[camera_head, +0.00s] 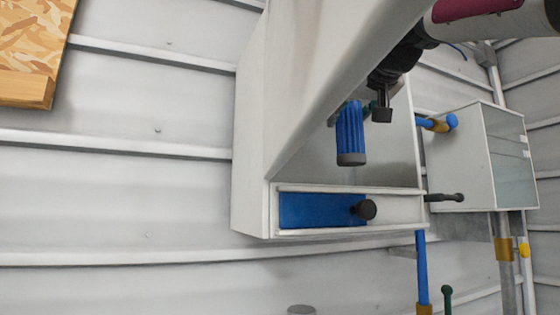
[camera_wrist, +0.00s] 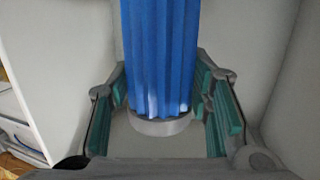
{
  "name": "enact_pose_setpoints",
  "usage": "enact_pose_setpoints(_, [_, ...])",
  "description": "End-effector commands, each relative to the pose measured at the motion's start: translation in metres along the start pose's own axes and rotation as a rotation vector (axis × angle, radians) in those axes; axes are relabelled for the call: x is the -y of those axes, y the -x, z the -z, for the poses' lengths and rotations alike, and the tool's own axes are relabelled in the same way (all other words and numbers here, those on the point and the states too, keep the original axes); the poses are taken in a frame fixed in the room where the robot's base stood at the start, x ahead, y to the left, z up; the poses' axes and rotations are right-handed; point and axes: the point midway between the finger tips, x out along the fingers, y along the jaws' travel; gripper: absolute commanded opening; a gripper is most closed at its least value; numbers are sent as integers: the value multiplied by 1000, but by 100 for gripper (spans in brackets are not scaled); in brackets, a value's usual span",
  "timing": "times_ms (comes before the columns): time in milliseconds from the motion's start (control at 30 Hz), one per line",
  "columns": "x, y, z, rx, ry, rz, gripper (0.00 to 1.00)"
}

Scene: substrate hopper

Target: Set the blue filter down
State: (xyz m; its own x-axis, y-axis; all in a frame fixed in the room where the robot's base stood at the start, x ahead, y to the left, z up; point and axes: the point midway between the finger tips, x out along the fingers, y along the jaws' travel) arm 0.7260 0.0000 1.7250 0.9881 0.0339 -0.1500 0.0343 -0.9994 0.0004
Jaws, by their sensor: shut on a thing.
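The blue filter (camera_head: 350,130) is a ribbed blue cylinder with a grey end cap at its lower end. In the head view it hangs about upright in front of the open inside of the white hopper housing (camera_head: 253,150), above the drawer. My gripper (camera_head: 360,114) is shut on it. In the wrist view the filter (camera_wrist: 160,60) stands between my gripper's teal-padded fingers (camera_wrist: 163,98), with its grey cap (camera_wrist: 160,126) towards the camera. No contact between the cap and a surface can be made out. Its upper end is hidden in the head view.
A drawer with a blue front panel (camera_head: 310,210) and black knob (camera_head: 364,210) lies below the filter. A white box with a glassy side (camera_head: 464,160) and pipes stand at right. A wooden board (camera_head: 30,55) is at upper left. Housing walls flank the gripper closely.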

Motion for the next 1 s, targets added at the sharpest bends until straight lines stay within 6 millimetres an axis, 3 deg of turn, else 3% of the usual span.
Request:
enact_pose_setpoints(200, [-2, -44, 3, 1, 0, 0, 13])
enact_pose_setpoints(500, [-3, -70, 4, 1, -1, 0, 13])
enact_pose_setpoints(800, [-2, -71, -28, 0, 0, 1, 13])
enact_pose_setpoints(1000, [-2, -72, -30, -2, 0, 1, 13])
